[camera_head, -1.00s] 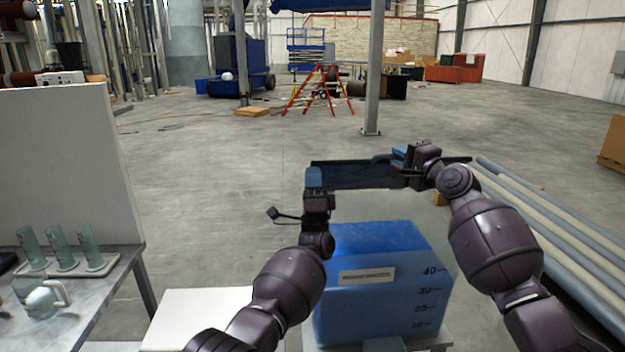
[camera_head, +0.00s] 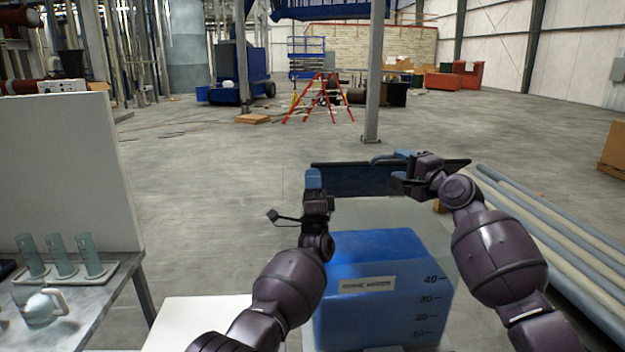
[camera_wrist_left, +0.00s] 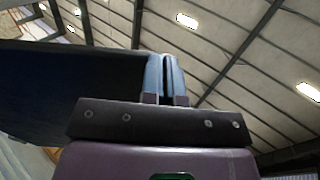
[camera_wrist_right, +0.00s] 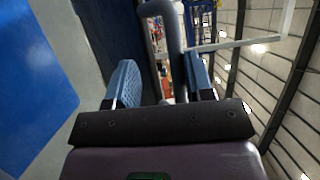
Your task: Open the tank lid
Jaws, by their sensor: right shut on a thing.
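The tank (camera_head: 375,305) is a translucent box with blue contents, a white label and a number scale. It stands low in the head view. Its dark navy lid (camera_head: 350,181) stands raised, tilted up beyond the tank's far side. A blue handle (camera_head: 388,158) shows at the lid's top edge. My right gripper (camera_head: 410,172) is at that handle, with the grey-blue bar (camera_wrist_right: 163,35) between its fingers in the right wrist view. My left gripper (camera_head: 313,178) is left of the lid. Its fingers (camera_wrist_left: 164,78) are together and empty, beside the dark lid panel (camera_wrist_left: 70,85).
A grey table (camera_head: 105,285) with a tray of glass cylinders and a jug (camera_head: 42,308) is at the left, with a white panel (camera_head: 65,170) behind it. Long pipes (camera_head: 560,250) lie at the right. A steel post (camera_head: 374,80) stands beyond. Open floor lies between.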

